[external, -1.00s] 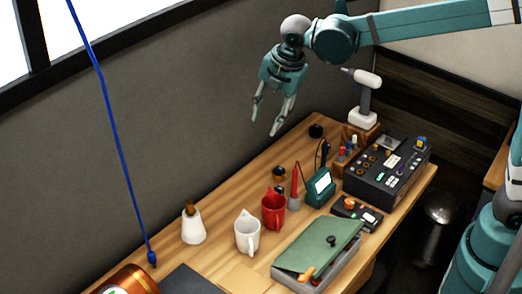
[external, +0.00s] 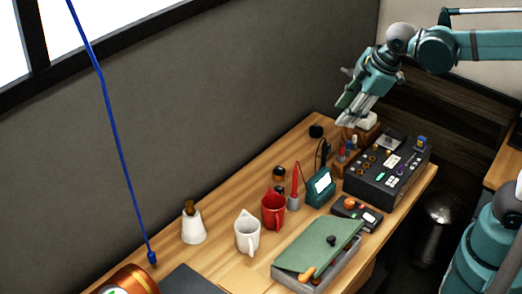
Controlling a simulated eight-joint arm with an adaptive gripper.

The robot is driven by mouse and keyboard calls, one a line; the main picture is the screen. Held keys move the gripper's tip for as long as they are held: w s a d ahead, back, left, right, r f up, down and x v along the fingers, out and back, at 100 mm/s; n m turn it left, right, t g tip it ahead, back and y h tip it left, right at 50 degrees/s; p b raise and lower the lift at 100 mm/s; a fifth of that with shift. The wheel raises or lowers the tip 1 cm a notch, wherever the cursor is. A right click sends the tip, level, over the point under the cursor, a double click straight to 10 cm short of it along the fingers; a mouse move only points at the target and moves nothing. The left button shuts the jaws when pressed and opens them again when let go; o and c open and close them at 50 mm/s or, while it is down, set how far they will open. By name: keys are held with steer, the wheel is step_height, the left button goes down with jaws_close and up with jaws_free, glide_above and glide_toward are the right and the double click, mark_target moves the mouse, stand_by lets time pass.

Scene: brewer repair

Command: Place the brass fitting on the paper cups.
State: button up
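A white tapered piece (external: 193,229), which looks like upturned paper cups, stands at the left part of the bench near the wall. A small brown-gold piece (external: 190,208) sits on its top; it could be the brass fitting, but it is too small to be sure. The fingers point down and left. Their gap, and whether they touch the tool, cannot be made out.
A white jug (external: 247,236), a red jug (external: 273,212), a red-tipped tool, a teal meter (external: 320,187) and a green-lidded box (external: 318,247) fill the middle. A black control panel (external: 388,172) stands right. A blue cable hangs at left. Bench along the wall is mostly clear.

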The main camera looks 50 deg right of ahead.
steer(key=s+d+f+m+t, duration=0.1)
steer(key=s+d+f+m, duration=0.2)
steer(key=s, duration=0.4)
steer(key=s+d+f+m+t, duration=0.1)
steer(key=s+d+f+m, duration=0.2)
steer(key=s+m, duration=0.3)
steer(key=shift+s+d+f+m+h, duration=0.3)
steer(key=shift+s+d, duration=0.4)
steer(key=shift+d, duration=0.2)
step_height(320, 180, down, 10)
steer(key=b, duration=0.9)
steer(key=shift+r+b, duration=0.15)
steer(key=shift+b, duration=0.2)
